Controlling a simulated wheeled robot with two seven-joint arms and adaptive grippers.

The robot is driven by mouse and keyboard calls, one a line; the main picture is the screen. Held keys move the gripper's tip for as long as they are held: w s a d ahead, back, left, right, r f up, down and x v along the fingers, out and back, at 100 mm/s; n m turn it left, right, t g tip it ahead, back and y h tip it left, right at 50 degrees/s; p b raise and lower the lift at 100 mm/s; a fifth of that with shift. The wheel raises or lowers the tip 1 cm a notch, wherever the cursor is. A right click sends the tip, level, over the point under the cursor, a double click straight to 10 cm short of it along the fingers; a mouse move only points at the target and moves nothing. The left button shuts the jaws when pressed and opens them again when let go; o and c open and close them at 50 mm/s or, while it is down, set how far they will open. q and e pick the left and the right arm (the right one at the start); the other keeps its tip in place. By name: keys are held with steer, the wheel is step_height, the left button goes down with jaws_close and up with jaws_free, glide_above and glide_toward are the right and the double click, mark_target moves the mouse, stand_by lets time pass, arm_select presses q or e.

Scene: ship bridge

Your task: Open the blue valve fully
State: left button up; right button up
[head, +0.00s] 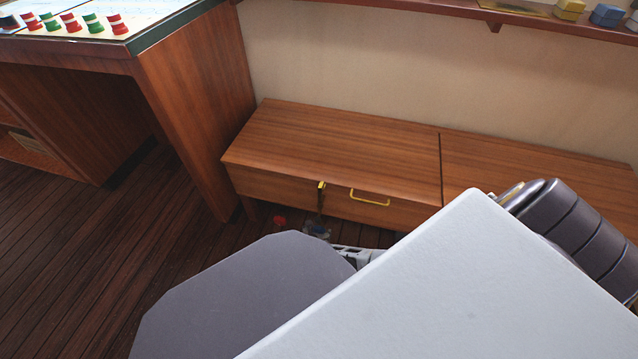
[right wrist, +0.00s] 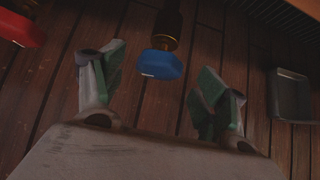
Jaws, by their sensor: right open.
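The blue valve (right wrist: 160,64) has a blue handle on a dark and brass stem. In the right wrist view it shows at the top middle, ahead of and between the two fingers. It also shows small and partly covered in the head view (head: 317,231), low in front of the bench. My right gripper (right wrist: 157,82) is open, with green-padded fingers spread on either side of the blue handle's line and nothing held. In the head view my right arm hides most of that gripper. My left gripper is not in view.
A red valve (right wrist: 20,28) is left of the blue one. A grey tray (right wrist: 291,97) lies on the right of the wrist view. A wooden bench (head: 330,135) with a yellow drawer handle (head: 370,198) stands behind. A desk (head: 195,80) is at left; plank floor (head: 70,235) is clear.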

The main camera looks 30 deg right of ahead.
mark_target(317, 231)
steer(key=shift+b+x, duration=0.9)
steer(key=shift+x, duration=0.55)
steer(key=shift+w+d+f+b, duration=0.35)
steer(key=shift+f+b, duration=0.05)
steer(key=c, duration=1.1)
steer(key=shift+n+g+h+p, duration=0.3)
steer(key=shift+g+h, duration=0.2)
steer(key=shift+w+a+f+n+g+h+b, duration=0.1)
steer(key=shift+n+g+h+b, duration=0.05)
steer(key=shift+n+g+h, duration=0.25)
steer(key=shift+w+f+n+g+h+b, duration=0.15)
steer(key=shift+n+g+h, duration=0.15)
steer(key=shift+g+h, duration=0.2)
steer(key=shift+s+a+r, duration=0.1)
steer(key=shift+s+r, duration=0.05)
